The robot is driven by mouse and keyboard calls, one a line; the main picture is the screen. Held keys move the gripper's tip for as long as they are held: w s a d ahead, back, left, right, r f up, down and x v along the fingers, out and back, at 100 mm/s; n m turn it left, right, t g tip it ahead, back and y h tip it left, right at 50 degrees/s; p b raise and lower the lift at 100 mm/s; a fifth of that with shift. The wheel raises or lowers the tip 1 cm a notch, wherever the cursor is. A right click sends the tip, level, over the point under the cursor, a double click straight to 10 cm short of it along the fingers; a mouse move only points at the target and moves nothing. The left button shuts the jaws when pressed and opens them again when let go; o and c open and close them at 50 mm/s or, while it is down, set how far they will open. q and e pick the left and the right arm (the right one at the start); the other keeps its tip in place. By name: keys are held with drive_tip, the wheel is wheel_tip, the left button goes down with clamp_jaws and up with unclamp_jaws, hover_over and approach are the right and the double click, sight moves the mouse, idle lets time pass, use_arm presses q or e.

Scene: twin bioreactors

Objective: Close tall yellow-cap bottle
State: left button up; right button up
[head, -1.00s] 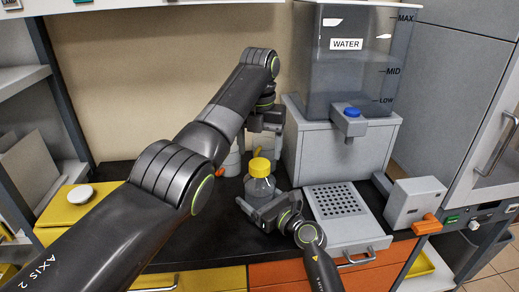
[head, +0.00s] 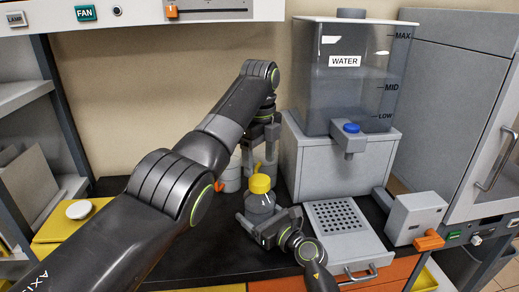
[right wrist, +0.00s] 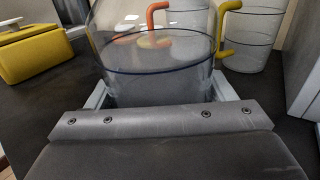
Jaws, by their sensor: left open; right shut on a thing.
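The tall bottle (head: 259,204) stands upright at the middle of the dark bench, with its yellow cap (head: 260,184) seen at its top. How tightly the cap sits cannot be told. My right gripper (head: 262,224) is shut around the bottle's lower body. In the right wrist view, the clear bottle (right wrist: 150,75) stands between its fingers, with its top out of frame. My left gripper (head: 260,152) is open and empty, fingers pointing down, just above and behind the cap. It appears apart from the cap.
Clear vessels (right wrist: 255,30) with orange and yellow handles stand behind the bottle. A water dispenser (head: 345,150) and a perforated drip tray (head: 338,216) are on the right, with a grey box with an orange lever (head: 415,215) beyond. A yellow box with a white knob (head: 78,210) is at left.

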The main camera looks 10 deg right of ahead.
sight(260, 179)
use_arm(q)
drive_tip(key=n, duration=0.4)
drive_tip(key=shift+r+n, duration=0.2)
drive_tip(key=shift+n, duration=0.2)
drive_tip(key=n, duration=0.3)
drive_tip(key=shift+r, duration=0.15)
drive_tip(key=n, duration=0.6)
drive_tip(key=shift+r, duration=0.25)
drive_tip(key=n, duration=0.6)
drive_tip(key=shift+r, duration=0.25)
drive_tip(key=n, duration=0.7)
drive_tip(key=shift+r, duration=0.3)
drive_tip(key=shift+f, duration=4)
